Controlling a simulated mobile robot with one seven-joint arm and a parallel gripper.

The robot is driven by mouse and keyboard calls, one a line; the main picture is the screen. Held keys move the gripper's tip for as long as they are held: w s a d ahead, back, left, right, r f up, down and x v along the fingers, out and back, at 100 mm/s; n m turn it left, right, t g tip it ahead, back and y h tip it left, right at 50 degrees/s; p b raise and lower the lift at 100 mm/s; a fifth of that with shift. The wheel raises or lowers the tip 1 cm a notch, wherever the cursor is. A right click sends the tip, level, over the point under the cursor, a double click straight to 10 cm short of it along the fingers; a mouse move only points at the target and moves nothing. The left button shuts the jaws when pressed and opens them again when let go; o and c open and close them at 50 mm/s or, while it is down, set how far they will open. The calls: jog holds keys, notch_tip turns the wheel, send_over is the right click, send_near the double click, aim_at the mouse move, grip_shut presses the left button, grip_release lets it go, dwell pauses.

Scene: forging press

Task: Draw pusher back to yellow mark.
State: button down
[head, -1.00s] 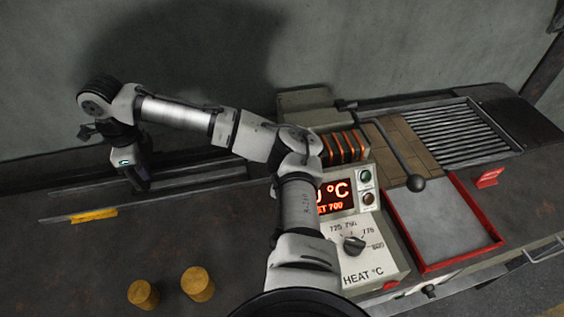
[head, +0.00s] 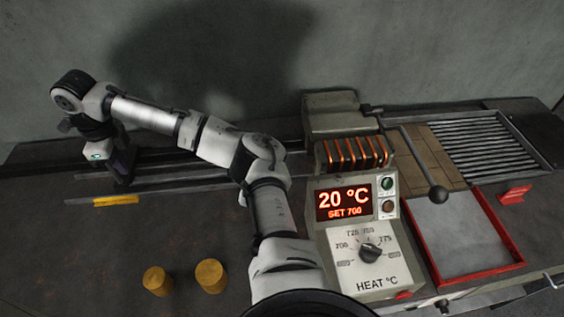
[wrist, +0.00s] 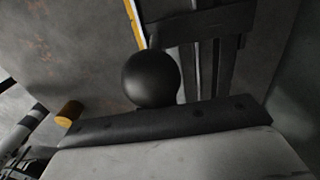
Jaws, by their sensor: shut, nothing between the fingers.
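The yellow mark (head: 115,200) is a short strip on the near rail, at the left end of the twin rails (head: 160,182). In the wrist view its edge (wrist: 133,22) runs beside the pusher. The pusher shows there as a dark crossbar (wrist: 205,24) over the rails and a round black knob (wrist: 150,78). My gripper (head: 123,183) is shut, low over the left rails and just beyond the mark in the head view. Its fingertips are not clear. The knob is close to it; whether they touch I cannot tell. My gripper hides the pusher in the head view.
Two tan cylinders (head: 158,281) (head: 210,275) stand on the bench in front of the rails. The heater box (head: 355,235) reads 20 °C, set 700. A ball-ended lever (head: 437,193) and a red-rimmed tray (head: 470,240) are to the right. Bench around the cylinders is clear.

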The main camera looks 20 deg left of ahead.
jog(key=shift+s+a+f, duration=0.15)
jog(key=shift+s+a, duration=0.1)
jog(key=shift+a, duration=0.2)
jog(key=shift+s+a+f, duration=0.15)
jog(key=shift+s+a, duration=0.1)
jog(key=shift+a, duration=0.2)
notch_tip(320, 180, up, 13)
jog(key=w+d, duration=0.1)
jog(key=d, duration=0.1)
jog(key=shift+w+d+r, duration=0.15)
dwell(0.8)
